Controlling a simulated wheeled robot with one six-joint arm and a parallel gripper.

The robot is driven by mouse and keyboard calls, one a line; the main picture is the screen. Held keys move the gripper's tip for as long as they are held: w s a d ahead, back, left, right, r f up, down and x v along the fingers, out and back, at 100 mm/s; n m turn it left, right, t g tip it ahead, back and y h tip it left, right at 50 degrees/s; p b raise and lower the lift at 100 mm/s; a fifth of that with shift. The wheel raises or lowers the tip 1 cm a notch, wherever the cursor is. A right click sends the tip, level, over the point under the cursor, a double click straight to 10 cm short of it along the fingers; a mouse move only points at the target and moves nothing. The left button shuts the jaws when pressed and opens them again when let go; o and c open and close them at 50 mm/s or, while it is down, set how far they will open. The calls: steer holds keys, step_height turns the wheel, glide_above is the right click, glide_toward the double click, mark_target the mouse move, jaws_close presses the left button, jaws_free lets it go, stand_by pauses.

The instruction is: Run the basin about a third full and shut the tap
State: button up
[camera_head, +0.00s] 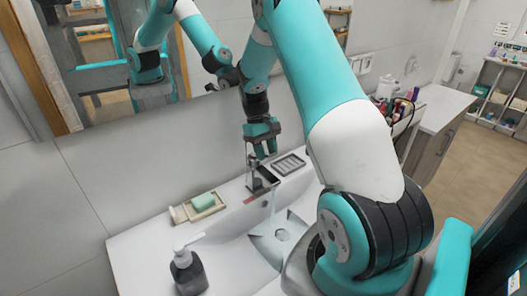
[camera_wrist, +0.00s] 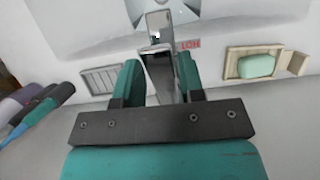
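The white basin (camera_head: 225,262) is set in the counter in the head view. A stream of water (camera_head: 272,204) seems to fall from the chrome tap (camera_head: 262,178) into it. A grey, square-edged patch around the drain (camera_head: 283,235) may be shallow water or the basin floor; I cannot tell the level. My gripper (camera_head: 262,148) is above the tap, pointing down. In the wrist view my gripper (camera_wrist: 160,80) is open, with a finger on each side of the tap (camera_wrist: 160,65). Whether either finger touches it is unclear. My arm hides the basin's right side.
A soap dish (camera_head: 197,207) with green soap and a dark pump bottle (camera_head: 188,272) stand left of the basin. A grey grated dish (camera_head: 289,164) lies right of the tap. A mirror (camera_head: 130,60) is on the wall behind. Toiletries (camera_head: 398,108) stand farther right.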

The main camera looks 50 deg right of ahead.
steer(key=shift+o, duration=1.1)
steer(key=shift+s, duration=0.1)
step_height(320, 180, up, 20)
steer(key=s+a+f+n+t+b, duration=0.2)
steer(key=a+f+n+b, duration=0.1)
steer(key=a, duration=0.9)
steer(key=s+a+f+n+t+b, duration=0.2)
steer(key=s+a+n+b, duration=0.15)
steer(key=a, duration=0.85)
steer(key=s+a+f+n+y+b, duration=0.1)
steer(key=s+a+f+n+y, duration=0.2)
steer(key=s+a, duration=1)
steer(key=shift+f+b, duration=0.25)
steer(key=shift+b, duration=0.1)
